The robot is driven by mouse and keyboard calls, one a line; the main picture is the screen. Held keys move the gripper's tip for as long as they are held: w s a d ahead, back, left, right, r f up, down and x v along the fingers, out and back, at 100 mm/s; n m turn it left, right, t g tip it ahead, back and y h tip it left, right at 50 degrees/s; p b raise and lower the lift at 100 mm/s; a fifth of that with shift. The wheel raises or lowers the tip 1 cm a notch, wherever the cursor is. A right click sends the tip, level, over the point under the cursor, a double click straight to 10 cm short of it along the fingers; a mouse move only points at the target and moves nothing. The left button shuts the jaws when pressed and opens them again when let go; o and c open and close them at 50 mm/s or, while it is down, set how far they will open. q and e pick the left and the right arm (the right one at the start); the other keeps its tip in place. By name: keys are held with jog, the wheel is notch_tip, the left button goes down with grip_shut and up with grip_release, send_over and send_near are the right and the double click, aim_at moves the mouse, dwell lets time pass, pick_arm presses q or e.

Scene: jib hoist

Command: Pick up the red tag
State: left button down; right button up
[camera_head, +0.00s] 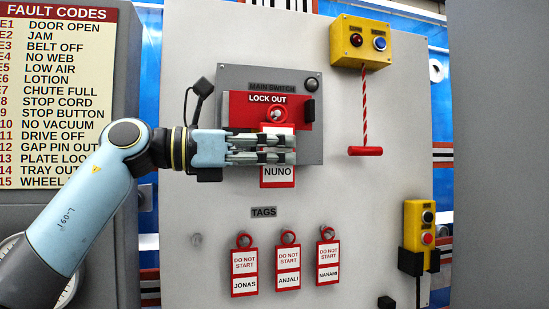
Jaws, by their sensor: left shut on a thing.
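A red-bordered tag reading NUNO (278,173) is at the main switch, its lower part showing below my left gripper. A red ring shows at the switch above the tag, under the words LOCK OUT. My left gripper (288,149) comes in from the left and is shut on the NUNO tag, its fingers across the tag's middle and hiding it. I cannot tell whether the tag is still hooked on the switch. Three more red-bordered tags hang below: JONAS (244,272), ANJALI (288,267) and NANAMI (328,262). My right gripper is not in view.
The grey main switch box (238,80) is on a pale panel. A yellow box (360,43) with a striped red cord (364,105) hangs at upper right. A yellow button box (418,225) is at lower right. A fault code board (60,90) stands at left.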

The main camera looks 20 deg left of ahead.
pick_arm(q)
jog(key=s+d+b, duration=0.2)
jog(key=s+d, duration=0.7)
jog(key=s, duration=0.4)
jog(key=shift+s, duration=0.2)
jog(key=shift+f, duration=0.1)
